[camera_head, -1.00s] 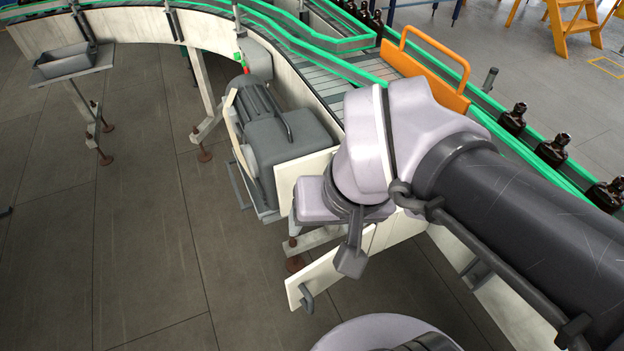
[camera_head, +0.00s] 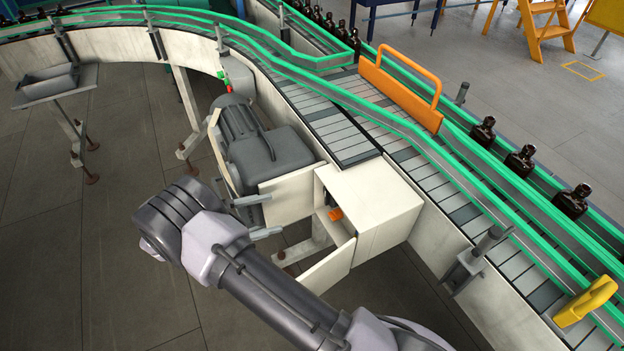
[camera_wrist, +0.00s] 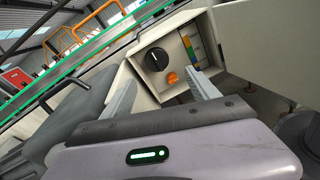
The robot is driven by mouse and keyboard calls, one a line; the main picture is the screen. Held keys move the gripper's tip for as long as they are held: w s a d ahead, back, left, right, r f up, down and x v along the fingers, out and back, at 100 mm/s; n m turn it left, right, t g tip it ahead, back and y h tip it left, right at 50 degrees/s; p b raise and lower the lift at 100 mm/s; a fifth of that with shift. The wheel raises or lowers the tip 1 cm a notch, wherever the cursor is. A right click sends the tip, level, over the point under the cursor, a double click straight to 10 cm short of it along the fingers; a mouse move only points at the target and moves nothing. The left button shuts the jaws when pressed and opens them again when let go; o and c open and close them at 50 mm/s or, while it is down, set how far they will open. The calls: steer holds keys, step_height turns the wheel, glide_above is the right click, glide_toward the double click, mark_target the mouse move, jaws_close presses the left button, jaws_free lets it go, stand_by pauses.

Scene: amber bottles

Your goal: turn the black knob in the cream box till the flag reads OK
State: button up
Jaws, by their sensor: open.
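The cream box (camera_head: 385,200) stands against the conveyor side with its door swung open. In the wrist view, I look into the open box (camera_wrist: 200,22). The black knob (camera_wrist: 157,60) is on its inner panel, with a pale mark on its face. An orange rounded piece (camera_wrist: 172,78) sits just below the knob; it also shows in the head view (camera_head: 335,214). I cannot read OK on anything. My gripper (camera_wrist: 164,80) is open and empty, its fingers apart in front of the box, below the knob in the picture. In the head view I cannot make out its fingers.
The box's open door (camera_head: 328,268) hangs toward my arm. A grey motor (camera_head: 262,150) stands left of the box. The conveyor with green rails (camera_head: 430,140) carries amber bottles (camera_head: 520,160). A coloured label strip (camera_wrist: 189,46) is on the box's inner side.

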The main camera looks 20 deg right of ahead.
steer(key=d+f+n+t+h+b, duration=0.1)
steer(key=d+f, duration=0.2)
steer(key=d, duration=1.3)
steer(key=shift+w+d+f, duration=0.2)
steer(key=shift+w+d, duration=0.05)
steer(key=c, duration=1.1)
